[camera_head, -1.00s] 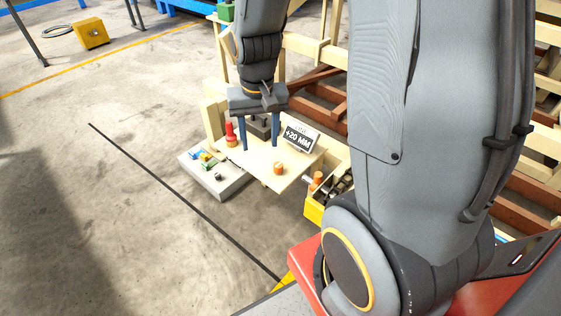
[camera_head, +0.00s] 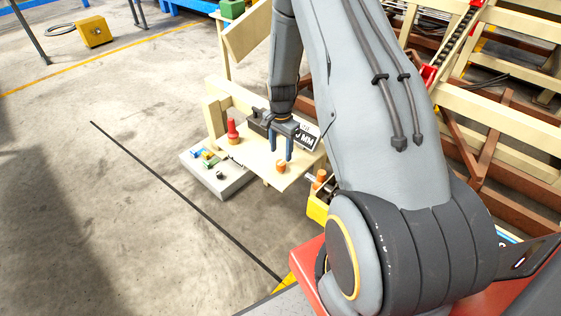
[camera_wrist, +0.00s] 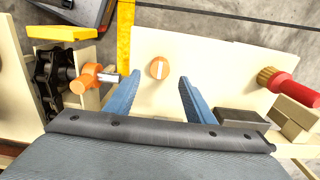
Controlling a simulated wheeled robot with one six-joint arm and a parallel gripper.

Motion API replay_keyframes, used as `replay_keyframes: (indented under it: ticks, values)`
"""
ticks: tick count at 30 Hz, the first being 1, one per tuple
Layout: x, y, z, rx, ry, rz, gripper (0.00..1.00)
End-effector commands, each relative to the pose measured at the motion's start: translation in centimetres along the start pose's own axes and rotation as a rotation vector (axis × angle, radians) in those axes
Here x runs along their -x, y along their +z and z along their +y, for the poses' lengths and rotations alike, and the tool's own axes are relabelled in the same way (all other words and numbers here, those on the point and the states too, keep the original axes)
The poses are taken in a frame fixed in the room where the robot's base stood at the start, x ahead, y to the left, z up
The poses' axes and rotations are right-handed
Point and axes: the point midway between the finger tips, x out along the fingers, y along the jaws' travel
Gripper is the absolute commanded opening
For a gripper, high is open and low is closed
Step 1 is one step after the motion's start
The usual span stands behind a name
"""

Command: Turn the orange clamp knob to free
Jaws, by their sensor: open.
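A round orange knob (camera_head: 281,166) with a white line across its top sits on the pale wooden table (camera_head: 299,172). It also shows in the wrist view (camera_wrist: 159,68), its white line pointing roughly up and down the picture. My gripper (camera_head: 281,151) is open and empty, with two blue fingers pointing down close behind the knob. In the wrist view its fingertips (camera_wrist: 158,80) lie either side of the knob's line; contact does not show. A second orange knob-like part (camera_wrist: 87,78) with a metal shaft sits by a black toothed wheel. I cannot tell for certain which is the clamp knob.
A red-handled brush (camera_wrist: 290,88) and a dark block (camera_wrist: 241,118) are on the table. A display (camera_head: 308,137) stands behind, partly hidden by my gripper. A grey tray (camera_head: 226,184) with small coloured parts is at left. A yellow housing (camera_head: 318,207) is at right.

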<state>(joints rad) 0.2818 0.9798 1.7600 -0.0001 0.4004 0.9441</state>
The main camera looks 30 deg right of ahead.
Motion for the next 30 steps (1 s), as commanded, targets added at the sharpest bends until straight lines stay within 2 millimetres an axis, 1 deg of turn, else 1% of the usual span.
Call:
replay_keyframes:
  ticks: [1,6,12,17,25,29,30]
  values:
    - [-0.8,0.1,0.1,0.001,0.003,-0.002,0.49]
    - [-3.2,0.2,0.1,0.002,0.003,-0.002,0.49]
    - [-5.3,0.1,0.1,0.003,0.002,-0.001,0.49]
    - [-6.0,0.1,0.1,0.003,0.001,-0.001,0.49]
    - [-6.1,0.1,0.1,0.003,0.001,-0.001,0.49]
    - [-6.1,0.1,0.1,0.003,0.001,-0.001,0.27]
    - [-6.1,0.1,0.1,0.003,0.001,-0.001,0.21]
